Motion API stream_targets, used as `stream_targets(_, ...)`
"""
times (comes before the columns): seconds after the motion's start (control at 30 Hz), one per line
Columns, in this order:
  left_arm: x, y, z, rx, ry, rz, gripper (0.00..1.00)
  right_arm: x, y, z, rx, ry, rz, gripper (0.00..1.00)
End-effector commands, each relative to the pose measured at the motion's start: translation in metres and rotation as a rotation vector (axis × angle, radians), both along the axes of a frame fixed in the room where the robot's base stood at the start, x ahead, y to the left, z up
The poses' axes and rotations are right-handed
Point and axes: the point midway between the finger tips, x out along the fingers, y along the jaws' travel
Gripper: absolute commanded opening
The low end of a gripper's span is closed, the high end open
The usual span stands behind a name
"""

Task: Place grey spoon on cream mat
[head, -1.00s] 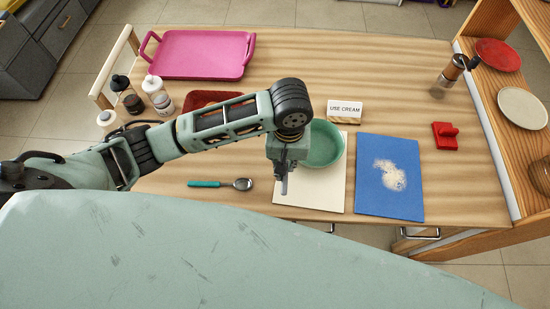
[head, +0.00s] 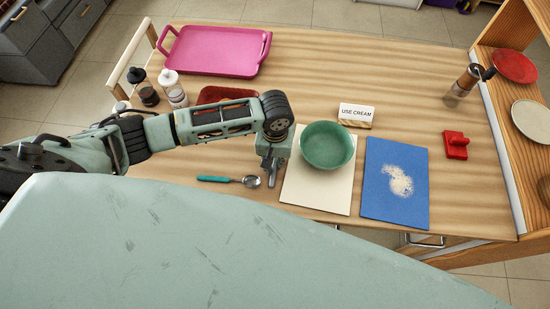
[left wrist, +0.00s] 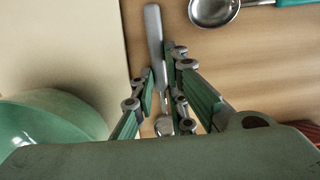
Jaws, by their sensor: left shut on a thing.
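The grey spoon (left wrist: 155,40) is between the closed fingers of my left gripper (left wrist: 163,92). Its handle points away, and its bowl end partly shows nearer the palm. In the head view my left gripper (head: 271,163) is just left of the cream mat (head: 322,198), over bare wood. The mat also shows at left in the left wrist view (left wrist: 60,40). The spoon's height above the table is hard to tell. A green bowl (head: 328,146) sits on the upper part of the mat. My right gripper is not in view.
A teal-handled spoon (head: 228,181) lies left of my gripper. A "USE CREAM" sign (head: 356,115) stands behind the mat. A blue mat (head: 395,205) with a pale spill (head: 397,181) lies to its right. The mat's front part is clear.

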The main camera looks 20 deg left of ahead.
Motion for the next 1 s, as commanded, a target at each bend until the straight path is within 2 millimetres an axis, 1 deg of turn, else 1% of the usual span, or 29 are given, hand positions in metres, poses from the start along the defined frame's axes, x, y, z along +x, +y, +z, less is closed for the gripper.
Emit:
stream_targets(0.13, 0.0, 0.0, -0.002, 0.0, 0.001, 0.001, 0.0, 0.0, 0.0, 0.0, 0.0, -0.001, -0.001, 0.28)
stream_targets(0.17, 0.0, 0.0, -0.002, -0.001, 0.0, 0.001, 0.14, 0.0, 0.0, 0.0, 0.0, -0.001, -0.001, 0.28)
stream_targets(0.37, 0.0, 0.0, -0.002, -0.001, 0.0, 0.001, 0.32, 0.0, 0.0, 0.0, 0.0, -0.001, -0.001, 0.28)
stream_targets(0.63, 0.0, 0.0, -0.002, -0.001, 0.0, 0.001, 0.32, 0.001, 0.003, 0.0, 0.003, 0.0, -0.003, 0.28)
stream_targets(0.73, 0.001, 0.0, 0.002, -0.001, -0.001, 0.0, 0.32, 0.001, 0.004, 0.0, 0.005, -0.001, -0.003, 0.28)
stream_targets(0.87, 0.001, -0.001, 0.02, -0.003, -0.003, -0.001, 0.32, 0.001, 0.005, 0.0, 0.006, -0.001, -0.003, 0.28)
stream_targets(1.0, 0.002, -0.001, 0.049, -0.003, -0.004, 0.0, 0.32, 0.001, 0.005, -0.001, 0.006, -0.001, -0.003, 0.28)
